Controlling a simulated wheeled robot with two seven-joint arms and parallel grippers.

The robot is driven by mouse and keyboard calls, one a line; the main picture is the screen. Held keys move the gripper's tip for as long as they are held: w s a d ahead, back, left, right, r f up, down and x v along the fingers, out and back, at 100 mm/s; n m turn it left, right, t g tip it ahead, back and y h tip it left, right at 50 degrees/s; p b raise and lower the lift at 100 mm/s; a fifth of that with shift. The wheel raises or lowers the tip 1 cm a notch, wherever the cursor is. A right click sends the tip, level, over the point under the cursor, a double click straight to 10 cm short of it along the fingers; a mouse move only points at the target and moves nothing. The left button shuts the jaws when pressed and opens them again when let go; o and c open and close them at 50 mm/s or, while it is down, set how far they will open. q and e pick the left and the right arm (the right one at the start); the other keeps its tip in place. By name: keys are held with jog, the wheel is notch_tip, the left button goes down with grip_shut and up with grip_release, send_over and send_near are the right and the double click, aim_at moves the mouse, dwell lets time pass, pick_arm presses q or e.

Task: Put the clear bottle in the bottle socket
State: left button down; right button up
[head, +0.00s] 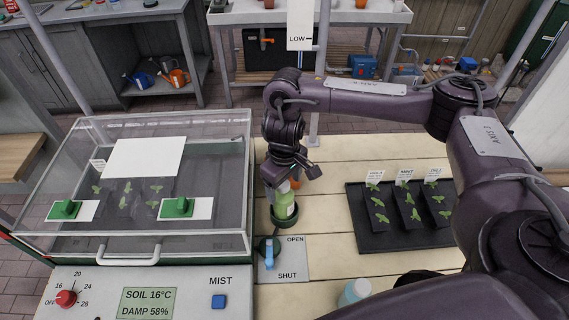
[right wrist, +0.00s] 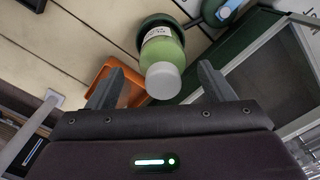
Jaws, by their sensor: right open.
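A green bottle with a pale label (head: 284,207) stands upright in a round dark green socket (head: 282,223) on the bench. In the right wrist view the bottle (right wrist: 164,50) shows its white cap toward me, and the socket rim (right wrist: 158,20) shows behind it. My right gripper (head: 292,176) is open just above the bottle, its fingers on either side of the cap and apart from it. A pale blue, see-through-looking bottle (head: 353,292) is at the front, partly cut off by my arm; I cannot tell whether it is the clear bottle. My left gripper is out of view.
A glass propagator case (head: 130,253) stands left of the socket. A blue lever (head: 269,254) on an OPEN/SHUT plate is in front. A dark seedling tray (head: 385,243) lies right. An orange object (right wrist: 112,86) is beside the bottle. Bare planks lie between.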

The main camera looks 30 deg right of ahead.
notch_tip(320, 180, up, 9)
jog(key=shift+f+p, duration=0.1)
jog(key=shift+p, duration=0.7)
jog(key=shift+s, duration=0.15)
